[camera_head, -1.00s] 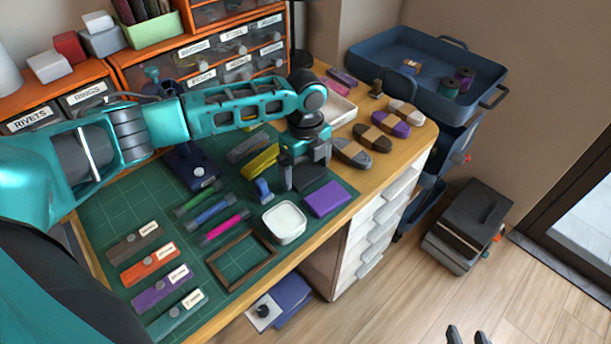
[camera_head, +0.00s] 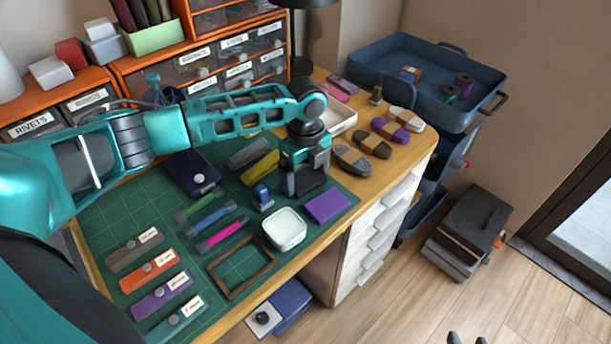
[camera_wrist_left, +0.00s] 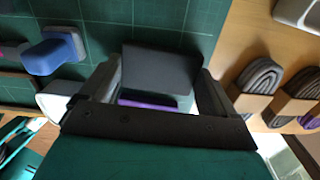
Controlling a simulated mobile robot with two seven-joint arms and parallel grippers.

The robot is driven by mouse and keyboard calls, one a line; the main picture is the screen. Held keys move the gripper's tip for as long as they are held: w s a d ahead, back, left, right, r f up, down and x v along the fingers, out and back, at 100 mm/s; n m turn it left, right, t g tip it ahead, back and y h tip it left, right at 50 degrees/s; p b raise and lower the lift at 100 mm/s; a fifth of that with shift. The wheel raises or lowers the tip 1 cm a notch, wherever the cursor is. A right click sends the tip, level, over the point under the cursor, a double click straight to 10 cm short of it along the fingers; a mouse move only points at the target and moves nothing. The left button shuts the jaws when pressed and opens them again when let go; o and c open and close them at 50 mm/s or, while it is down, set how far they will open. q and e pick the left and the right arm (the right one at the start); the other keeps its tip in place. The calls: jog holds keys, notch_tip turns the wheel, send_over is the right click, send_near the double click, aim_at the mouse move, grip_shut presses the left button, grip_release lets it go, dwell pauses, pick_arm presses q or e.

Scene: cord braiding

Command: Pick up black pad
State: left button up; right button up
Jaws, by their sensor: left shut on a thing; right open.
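The black pad (camera_wrist_left: 162,72) sits between the two fingers of my left gripper (camera_wrist_left: 160,90) in the left wrist view, and the gripper is shut on it. In the head view my left gripper (camera_head: 304,183) is over the right part of the green mat, and its fingers largely hide the pad. I cannot tell whether the pad is clear of the mat. My right gripper (camera_head: 466,338) shows only as fingertips at the bottom edge of the head view, open and away from the desk.
A purple pad (camera_head: 328,205) lies just in front of the left gripper. A white dish (camera_head: 285,229) and a blue stamp-like thing (camera_head: 263,198) are close by. Wrapped cord bundles (camera_head: 352,160) lie to the right. A wooden frame (camera_head: 240,268) lies at the mat's front.

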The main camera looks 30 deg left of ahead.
aim_at(306, 179)
pick_arm(q)
notch_tip(306, 179, up, 20)
jog(key=p, duration=0.3)
jog(key=s+d+n, duration=0.2)
jog(key=s+n, duration=0.1)
jog(key=n, duration=0.8)
jog(key=s+d+f+n+p, duration=0.1)
jog(key=s+n, duration=0.3)
jog(key=n, duration=0.7)
jog(key=shift+d+n, duration=0.3)
jog(key=shift+d, duration=0.5)
pick_arm(e)
jog(key=r, duration=0.2)
jog(key=d+r, duration=0.1)
jog(key=shift+s+d, duration=0.1)
jog(key=shift+s, duration=0.25)
pick_arm(q)
jog(key=shift+s+d, duration=0.1)
jog(key=shift+d, duration=0.05)
pick_arm(e)
jog(key=shift+f, duration=0.1)
